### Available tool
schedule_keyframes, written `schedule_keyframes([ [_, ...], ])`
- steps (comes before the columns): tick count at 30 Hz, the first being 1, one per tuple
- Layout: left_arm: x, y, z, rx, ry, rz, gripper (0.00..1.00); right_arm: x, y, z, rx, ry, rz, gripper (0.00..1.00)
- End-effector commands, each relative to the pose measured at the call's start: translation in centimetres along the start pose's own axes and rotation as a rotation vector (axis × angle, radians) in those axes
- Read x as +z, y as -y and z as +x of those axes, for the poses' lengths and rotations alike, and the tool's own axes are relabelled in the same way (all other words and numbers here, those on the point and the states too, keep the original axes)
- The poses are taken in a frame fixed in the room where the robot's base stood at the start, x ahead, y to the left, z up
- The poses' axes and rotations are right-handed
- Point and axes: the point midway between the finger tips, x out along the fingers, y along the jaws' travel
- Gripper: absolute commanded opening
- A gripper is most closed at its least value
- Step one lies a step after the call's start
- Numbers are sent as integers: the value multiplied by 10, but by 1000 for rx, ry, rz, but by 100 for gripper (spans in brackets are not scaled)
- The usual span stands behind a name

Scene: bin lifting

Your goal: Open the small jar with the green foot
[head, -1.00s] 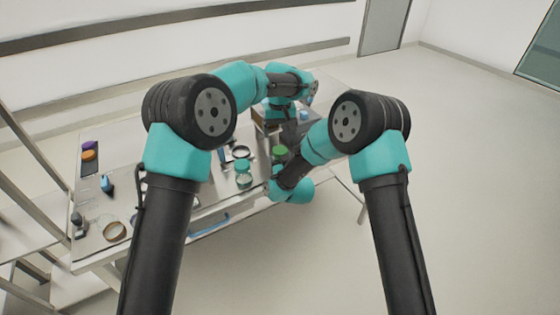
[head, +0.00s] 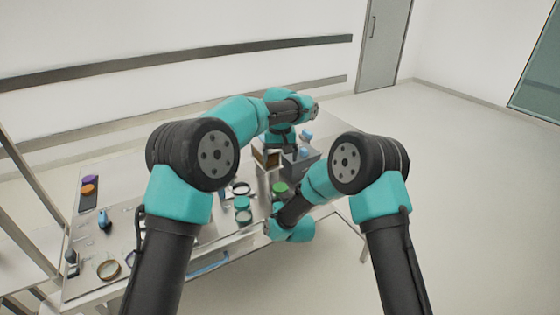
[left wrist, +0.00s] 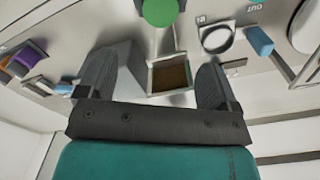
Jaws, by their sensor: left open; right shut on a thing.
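A green round piece (head: 280,188) shows just beyond my right wrist; it also shows at the top edge of the left wrist view (left wrist: 160,10), cut off. I cannot tell whether it is the jar's foot or a lid. My left gripper (left wrist: 155,85) is open and empty above the back of the table, fingers apart over a small box. In the head view it hangs near the grey block. My right gripper (head: 270,226) is low at the table's front edge; its fingers and what they hold are mostly hidden by its own arm.
A teal round piece (head: 242,203) and a clear dish (head: 243,216) lie left of my right gripper. An open box with brown contents (left wrist: 170,75) stands beside a grey block (head: 300,166). A ring (head: 108,269) and purple and orange pieces (head: 88,188) lie far left.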

Motion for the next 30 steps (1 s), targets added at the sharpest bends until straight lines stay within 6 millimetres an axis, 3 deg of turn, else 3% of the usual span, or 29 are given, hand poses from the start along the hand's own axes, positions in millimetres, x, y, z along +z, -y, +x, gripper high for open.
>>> schedule_keyframes([
  [11,0,0,17,-1,2,0,86,0,0,0,0,0,0,19],
  [30,0,0,108,-1,1,0,86,0,0,0,0,0,0,19],
])
